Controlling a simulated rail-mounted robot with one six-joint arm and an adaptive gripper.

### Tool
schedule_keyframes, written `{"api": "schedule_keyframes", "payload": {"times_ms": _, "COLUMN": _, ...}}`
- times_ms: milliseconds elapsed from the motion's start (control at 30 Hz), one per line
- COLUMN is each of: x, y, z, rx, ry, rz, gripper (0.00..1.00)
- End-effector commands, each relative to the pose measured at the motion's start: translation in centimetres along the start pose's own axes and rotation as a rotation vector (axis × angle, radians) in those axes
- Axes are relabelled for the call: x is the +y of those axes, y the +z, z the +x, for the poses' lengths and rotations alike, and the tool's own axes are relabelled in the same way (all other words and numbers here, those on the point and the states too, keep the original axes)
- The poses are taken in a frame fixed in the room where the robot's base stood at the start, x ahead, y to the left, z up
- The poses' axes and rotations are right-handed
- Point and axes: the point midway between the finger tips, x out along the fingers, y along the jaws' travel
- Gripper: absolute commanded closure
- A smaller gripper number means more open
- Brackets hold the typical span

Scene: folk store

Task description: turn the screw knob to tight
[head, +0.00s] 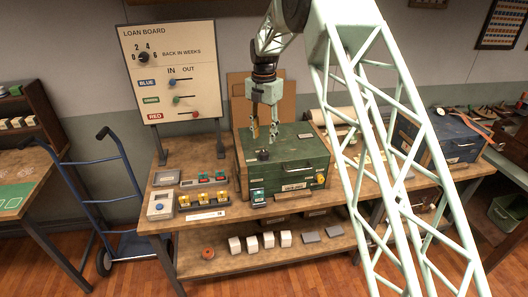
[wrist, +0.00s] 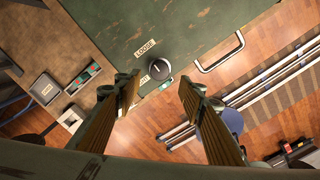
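The black screw knob (head: 263,154) stands on top of the green chest (head: 288,144), near its front left. In the wrist view the knob (wrist: 159,70) has a pale mark on its top. A LOOSE label (wrist: 145,48) lies beside it, and a second label (wrist: 143,79) is partly hidden by my left finger. My gripper (head: 264,137) points down above the knob, fingers apart and empty. In the wrist view the gripper (wrist: 160,90) has a finger to either side of the knob, not touching it as far as I can see.
The loan board (head: 172,70) stands behind left on the bench. Small boxes and yellow-tagged items (head: 202,198) lie left of the chest. A silver handle (wrist: 219,54) is on the chest's front. A blue hand truck (head: 100,200) stands left of the bench.

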Motion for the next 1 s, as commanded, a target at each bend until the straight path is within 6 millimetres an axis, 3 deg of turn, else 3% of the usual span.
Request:
{"api": "schedule_keyframes", "payload": {"times_ms": 600, "x": 0.0, "y": 0.0, "z": 7.5, "rx": 0.000, "ry": 0.000, "rz": 0.000, "gripper": 0.63}}
{"api": "schedule_keyframes", "payload": {"times_ms": 1000, "x": 0.0, "y": 0.0, "z": 8.7, "rx": -0.001, "ry": 0.001, "rz": 0.000, "gripper": 0.63}}
